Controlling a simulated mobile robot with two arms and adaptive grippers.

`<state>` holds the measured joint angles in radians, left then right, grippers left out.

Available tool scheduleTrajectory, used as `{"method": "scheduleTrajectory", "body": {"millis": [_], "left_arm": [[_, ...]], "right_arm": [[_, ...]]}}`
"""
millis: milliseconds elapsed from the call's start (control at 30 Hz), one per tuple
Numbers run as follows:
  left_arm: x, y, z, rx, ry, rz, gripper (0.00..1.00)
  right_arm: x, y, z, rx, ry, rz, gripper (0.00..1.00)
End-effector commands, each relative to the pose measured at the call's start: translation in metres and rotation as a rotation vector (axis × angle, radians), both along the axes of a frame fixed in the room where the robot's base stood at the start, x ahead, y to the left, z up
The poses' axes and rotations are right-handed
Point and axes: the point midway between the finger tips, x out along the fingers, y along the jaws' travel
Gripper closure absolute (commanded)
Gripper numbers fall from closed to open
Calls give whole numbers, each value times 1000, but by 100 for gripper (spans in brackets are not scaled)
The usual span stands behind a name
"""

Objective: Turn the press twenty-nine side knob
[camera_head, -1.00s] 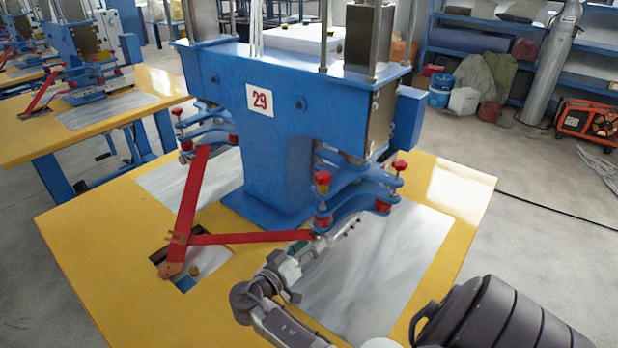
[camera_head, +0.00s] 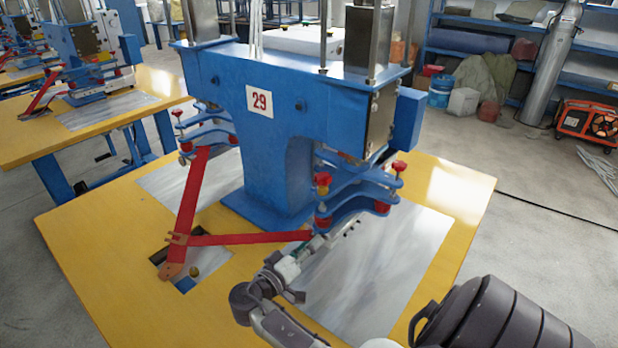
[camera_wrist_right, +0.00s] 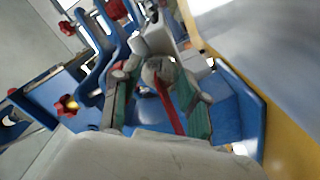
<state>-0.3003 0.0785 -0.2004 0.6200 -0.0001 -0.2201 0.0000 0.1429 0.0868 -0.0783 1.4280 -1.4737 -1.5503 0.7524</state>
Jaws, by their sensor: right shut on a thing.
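The blue press (camera_head: 275,150) with the number 29 plate (camera_head: 259,101) stands on a yellow table. My right gripper (camera_head: 338,232) reaches in from below, at the press's lower right jaw. In the right wrist view its two green-padded fingers (camera_wrist_right: 157,85) are shut on a small round greyish piece (camera_wrist_right: 158,70), which I take for the side knob. The fingers hide much of it, and its turn angle cannot be told. Red knobs (camera_head: 399,166) sit on the jaw above; one also shows in the right wrist view (camera_wrist_right: 67,104). My left gripper is not in view.
A red lever bar (camera_head: 250,239) runs from the table slot (camera_head: 187,281) to close beside my right gripper. A metal sheet (camera_head: 385,270) covers the table's right part. Another press (camera_head: 80,55) stands at upper left. Shelves (camera_head: 500,60) and an orange machine (camera_head: 590,122) stand behind.

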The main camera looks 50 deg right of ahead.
Motion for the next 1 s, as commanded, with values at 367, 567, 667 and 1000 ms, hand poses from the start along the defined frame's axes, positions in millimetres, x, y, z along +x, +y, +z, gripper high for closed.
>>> {"method": "scheduleTrajectory", "body": {"millis": [367, 567, 667, 1000], "left_arm": [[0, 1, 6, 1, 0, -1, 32], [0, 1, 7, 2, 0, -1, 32], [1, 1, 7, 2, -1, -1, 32], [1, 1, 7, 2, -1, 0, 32]], "right_arm": [[0, 0, 1, -18, 207, 1, 91], [1, 0, 1, -22, 250, 1, 91], [1, 0, 1, -23, 257, 1, 91], [1, 0, 1, -23, 258, 2, 55]]}}
